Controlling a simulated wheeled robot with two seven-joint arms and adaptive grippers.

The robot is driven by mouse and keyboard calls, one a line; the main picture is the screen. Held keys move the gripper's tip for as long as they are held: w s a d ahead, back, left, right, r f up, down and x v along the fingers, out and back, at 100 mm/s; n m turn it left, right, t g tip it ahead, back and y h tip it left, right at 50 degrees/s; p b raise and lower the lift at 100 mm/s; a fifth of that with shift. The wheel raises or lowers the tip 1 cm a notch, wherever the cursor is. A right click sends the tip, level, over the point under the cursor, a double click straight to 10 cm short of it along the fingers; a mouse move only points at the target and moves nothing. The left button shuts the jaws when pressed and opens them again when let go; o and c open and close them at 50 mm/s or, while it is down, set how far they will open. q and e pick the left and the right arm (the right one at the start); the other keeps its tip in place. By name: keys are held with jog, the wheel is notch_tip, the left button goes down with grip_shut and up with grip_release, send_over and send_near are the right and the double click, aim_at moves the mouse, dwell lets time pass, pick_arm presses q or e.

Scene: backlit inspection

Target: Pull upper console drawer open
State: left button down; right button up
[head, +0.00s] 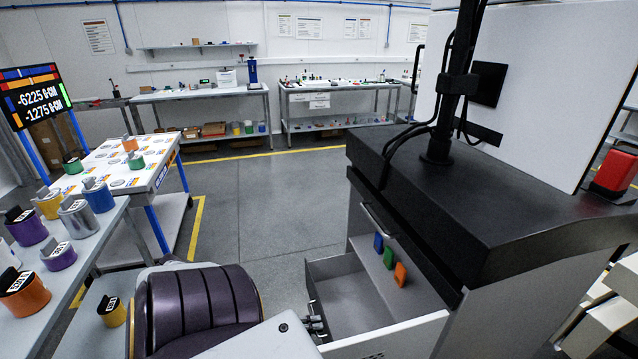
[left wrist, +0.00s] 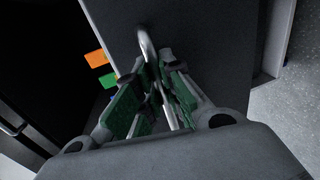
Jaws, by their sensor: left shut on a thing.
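The console (head: 450,200) has a black top and a grey body at the right of the head view. One of its drawers (head: 345,285) stands pulled out to the left, and its pale interior looks empty. My left gripper (head: 316,326) is at the outer front of this drawer. In the left wrist view its green-padded fingers (left wrist: 155,105) are closed around a silver bar handle (left wrist: 147,45) on a grey front. The head view hides most of this grip. Another silver handle (head: 379,220) shows on the console front above the open drawer. My right gripper is not in view.
Blue, green and orange tags (head: 389,258) sit on the console front above the drawer. A table with several labelled weights (head: 75,216) stands at the left. Grey floor (head: 270,205) is free beyond the drawer. Benches (head: 200,95) line the back wall.

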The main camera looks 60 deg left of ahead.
pick_arm(q)
jog(key=c, duration=1.5)
grip_release()
jog(key=shift+v, duration=6)
jog(key=shift+d+f, duration=0.1)
